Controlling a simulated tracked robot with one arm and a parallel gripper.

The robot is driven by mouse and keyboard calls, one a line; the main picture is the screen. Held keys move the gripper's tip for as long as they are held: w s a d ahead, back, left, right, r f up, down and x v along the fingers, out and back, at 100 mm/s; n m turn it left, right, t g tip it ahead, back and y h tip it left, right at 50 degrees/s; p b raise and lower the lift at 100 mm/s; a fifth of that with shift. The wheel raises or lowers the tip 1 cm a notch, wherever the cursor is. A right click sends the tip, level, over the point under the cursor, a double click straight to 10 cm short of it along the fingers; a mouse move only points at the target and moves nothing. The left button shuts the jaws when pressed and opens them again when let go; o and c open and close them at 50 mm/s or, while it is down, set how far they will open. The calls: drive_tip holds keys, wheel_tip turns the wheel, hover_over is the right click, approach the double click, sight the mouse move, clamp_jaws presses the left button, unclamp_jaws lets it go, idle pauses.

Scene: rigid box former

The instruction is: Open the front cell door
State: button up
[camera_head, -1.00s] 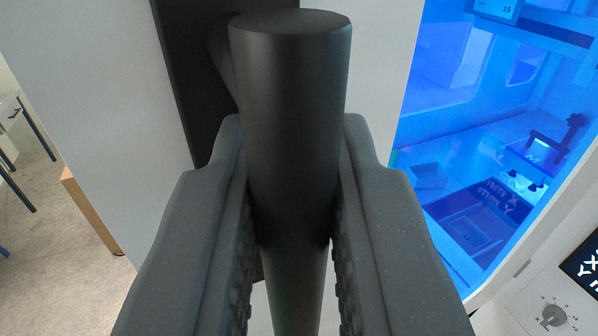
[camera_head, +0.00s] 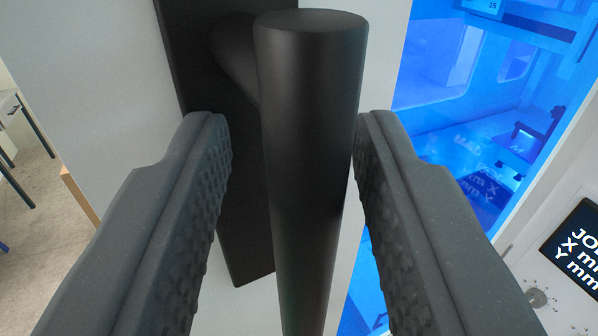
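A thick black bar handle (camera_head: 310,120) stands upright on a black backing plate (camera_head: 245,255), fixed to a light grey panel of the cell door (camera_head: 110,60). My gripper (camera_head: 292,125) is open, with one finger on each side of the bar. A clear gap shows between the left finger and the bar. The right finger is very close to the bar; I cannot tell whether it touches. Blue-lit cell interior (camera_head: 450,110) shows right of the panel. I cannot tell whether it is seen through glass or an open gap.
At the right, a white frame carries a control screen (camera_head: 578,245) and a knob (camera_head: 537,298).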

drive_tip(key=shift+s+d, duration=0.1)
drive_tip(key=shift+s, duration=0.15)
drive_tip(key=s+p, duration=0.3)
drive_tip(key=s, duration=1)
drive_tip(key=shift+d, duration=0.25)
drive_tip(key=shift+s+f, duration=0.1)
